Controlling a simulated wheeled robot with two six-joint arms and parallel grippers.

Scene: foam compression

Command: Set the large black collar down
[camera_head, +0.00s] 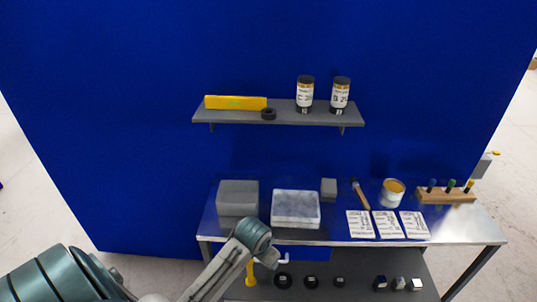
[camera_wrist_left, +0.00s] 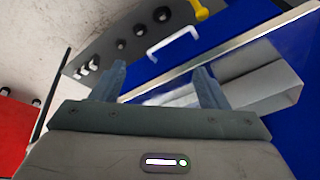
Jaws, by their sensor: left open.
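Black collars stand in a row on the lower shelf under the bench. The largest-looking one (camera_head: 283,281) is at the left end of the row; it also shows near the top of the left wrist view (camera_wrist_left: 161,14). A mid-sized collar (camera_head: 311,282) and a smaller one (camera_head: 340,282) are to its right. My left gripper (camera_wrist_left: 160,80) is open, with nothing between its fingers, apart from the collars. In the head view, my left wrist is at the bench's front edge and its fingers are hard to make out. My right gripper is not in view.
The bench (camera_head: 335,236) holds a grey block (camera_head: 238,198), a foam-like slab in a tray (camera_head: 296,208), papers and a tin (camera_head: 392,192). A white handle (camera_wrist_left: 172,42) is below its front edge. The wall shelf (camera_head: 225,117) holds a black ring (camera_head: 268,114) and two cans.

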